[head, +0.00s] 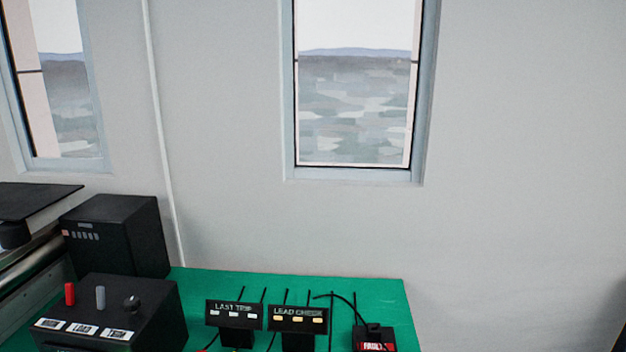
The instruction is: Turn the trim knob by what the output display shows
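A black control box (150,320) stands at the lower left of the head view. On its top are a red lever (70,294), a grey lever (100,297) and a round dark knob (131,303) with a light mark. White labels (82,328) run along its front; the one below the knob seems to read TRIM, but the print is small. No display marked as output can be made out. Neither of my grippers is in view.
A green surface (300,284) holds small black signs reading LAST TRIP (233,307) and LEAD CHECK (298,312), and a small FAULT box (373,338) with a cable. A black cabinet (118,235) stands behind the control box, beside a conveyor roller (30,262).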

